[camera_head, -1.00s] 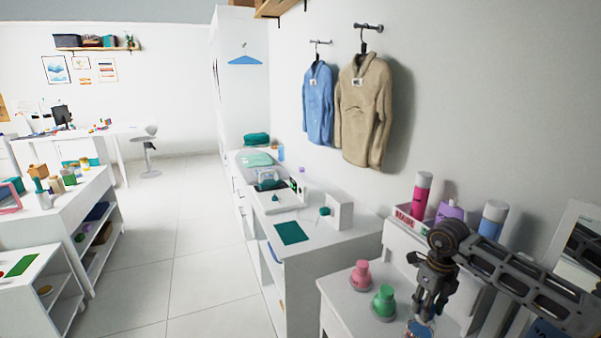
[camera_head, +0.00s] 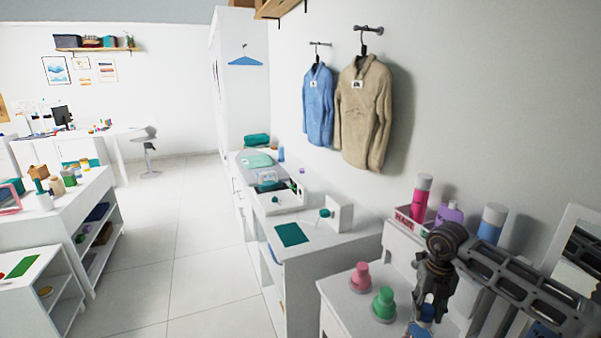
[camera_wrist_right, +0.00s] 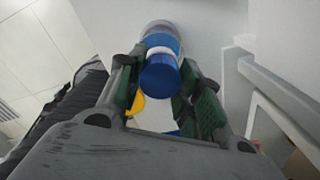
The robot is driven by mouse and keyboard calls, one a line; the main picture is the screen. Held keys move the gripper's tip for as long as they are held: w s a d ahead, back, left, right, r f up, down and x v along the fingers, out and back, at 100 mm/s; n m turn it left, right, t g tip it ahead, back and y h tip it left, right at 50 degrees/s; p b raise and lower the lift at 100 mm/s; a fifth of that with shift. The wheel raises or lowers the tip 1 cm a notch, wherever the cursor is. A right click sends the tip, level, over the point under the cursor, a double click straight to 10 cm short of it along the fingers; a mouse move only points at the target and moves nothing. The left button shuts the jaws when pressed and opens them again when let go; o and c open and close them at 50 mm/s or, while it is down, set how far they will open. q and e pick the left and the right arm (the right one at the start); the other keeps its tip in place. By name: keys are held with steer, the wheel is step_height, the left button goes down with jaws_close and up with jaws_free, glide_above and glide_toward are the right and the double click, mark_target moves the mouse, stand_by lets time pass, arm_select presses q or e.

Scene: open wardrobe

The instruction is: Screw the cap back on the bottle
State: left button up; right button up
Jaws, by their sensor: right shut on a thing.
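My right gripper (camera_head: 427,306) points down over the right-hand white table in the head view. In the right wrist view its green-padded fingers (camera_wrist_right: 163,88) are shut on a blue cap (camera_wrist_right: 160,78). A white ring and a blue-and-clear bottle (camera_wrist_right: 158,28) show beyond the cap, in line with it. I cannot tell whether the cap is threaded on the bottle. In the head view only a small blue part (camera_head: 426,314) shows at the fingers; the bottle below is mostly hidden. My left gripper is not in view.
A pink bell-shaped item (camera_head: 361,277) and a green one (camera_head: 384,304) stand just left of the gripper. A pink-and-white bottle (camera_head: 421,198), a purple bottle (camera_head: 449,213) and a blue-and-white bottle (camera_head: 491,223) stand behind it. A white mirror frame (camera_head: 556,228) is at right.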

steer(key=shift+m+p, duration=0.5)
steer(key=shift+m, duration=2)
steer(key=shift+m+p, duration=0.65)
steer(key=shift+m, duration=2.05)
steer(key=o, duration=1.2)
steer(key=shift+c, duration=0.2)
steer(key=shift+n, duration=0.3)
steer(key=shift+c, duration=0.3)
